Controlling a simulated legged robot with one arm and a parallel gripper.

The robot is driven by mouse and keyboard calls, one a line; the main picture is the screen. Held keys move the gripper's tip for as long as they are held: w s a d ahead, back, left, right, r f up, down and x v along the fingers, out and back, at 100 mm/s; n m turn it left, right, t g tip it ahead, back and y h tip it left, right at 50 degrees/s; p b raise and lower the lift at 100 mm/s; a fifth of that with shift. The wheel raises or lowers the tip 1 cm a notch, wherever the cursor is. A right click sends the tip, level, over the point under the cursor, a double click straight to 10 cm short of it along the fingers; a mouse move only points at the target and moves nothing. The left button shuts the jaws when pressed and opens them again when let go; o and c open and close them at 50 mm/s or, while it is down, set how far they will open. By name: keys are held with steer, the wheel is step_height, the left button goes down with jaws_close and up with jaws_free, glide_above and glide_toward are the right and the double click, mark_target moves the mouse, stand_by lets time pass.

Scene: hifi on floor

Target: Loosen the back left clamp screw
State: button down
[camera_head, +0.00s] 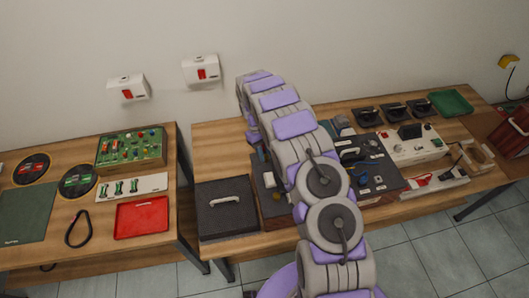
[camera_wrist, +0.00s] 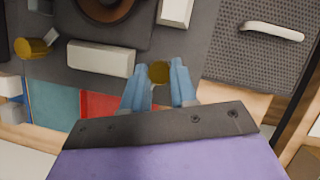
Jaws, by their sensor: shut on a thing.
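In the wrist view, a round brass-coloured clamp screw (camera_wrist: 158,71) sits between the blue fingertips of my gripper (camera_wrist: 157,83). The fingers are closed on it from both sides. A second brass-coloured screw (camera_wrist: 32,48) shows at the left of that view, apart from the fingers. A white block (camera_wrist: 100,58) lies on the dark fixture plate (camera_wrist: 205,45) just left of the held screw, and another white block (camera_wrist: 176,11) is above it. In the head view my arm hides the gripper and the screw.
A dark case with a pale handle (camera_head: 228,203) stands on the table left of my arm; its handle (camera_wrist: 271,31) also shows in the wrist view. A white device (camera_head: 408,143) and a green tray (camera_head: 451,103) are to the right. A red tray (camera_head: 142,218) lies on the left table.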

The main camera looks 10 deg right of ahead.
steer(key=c, duration=0.9)
jaws_free()
steer(key=p+v, duration=0.7)
steer(key=v, duration=1)
steer(key=shift+r, duration=0.15)
steer(key=shift+r, duration=0.1)
